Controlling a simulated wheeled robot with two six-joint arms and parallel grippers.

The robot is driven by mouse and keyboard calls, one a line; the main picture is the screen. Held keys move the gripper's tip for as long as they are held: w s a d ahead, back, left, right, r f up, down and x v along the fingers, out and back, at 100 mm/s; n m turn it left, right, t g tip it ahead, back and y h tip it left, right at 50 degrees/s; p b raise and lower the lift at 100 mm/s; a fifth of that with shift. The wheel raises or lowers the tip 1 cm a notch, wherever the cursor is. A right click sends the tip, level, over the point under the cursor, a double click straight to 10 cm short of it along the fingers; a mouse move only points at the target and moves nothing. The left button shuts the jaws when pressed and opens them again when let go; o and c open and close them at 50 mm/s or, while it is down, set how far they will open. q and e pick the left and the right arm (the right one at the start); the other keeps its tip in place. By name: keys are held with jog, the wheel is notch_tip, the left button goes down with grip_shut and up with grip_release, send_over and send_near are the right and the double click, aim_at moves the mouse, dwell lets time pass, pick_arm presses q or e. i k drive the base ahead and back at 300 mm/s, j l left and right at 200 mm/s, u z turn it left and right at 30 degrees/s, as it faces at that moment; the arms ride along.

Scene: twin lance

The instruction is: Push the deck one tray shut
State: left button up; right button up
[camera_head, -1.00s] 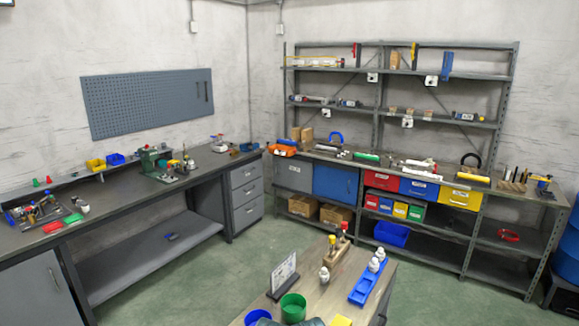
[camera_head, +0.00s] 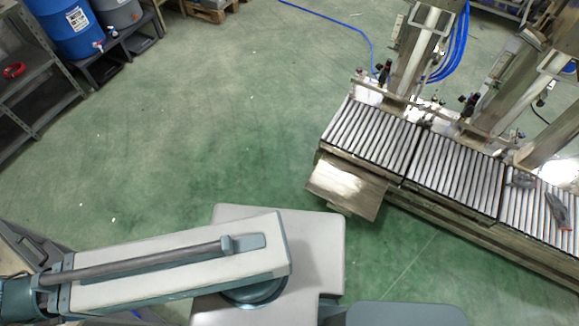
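A roller conveyor runs along the right side of the head view in several deck sections. A flat bare metal tray (camera_head: 345,187) juts out at the near left end, below the leftmost roller deck (camera_head: 370,135). I take this to be the deck one tray, but no label is readable. It stands out past the deck's front edge. Neither of my grippers shows; only links of my own body fill the lower left and bottom, well apart from the tray.
More roller decks (camera_head: 455,173) continue to the right, with metal columns and blue hoses (camera_head: 452,45) behind. Small dark grey things (camera_head: 557,209) lie on the right deck. The green floor (camera_head: 220,120) between is clear.

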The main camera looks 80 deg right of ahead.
aim_at(349, 187)
jog(key=z, duration=3.65)
jog(key=k+j+z, duration=0.15)
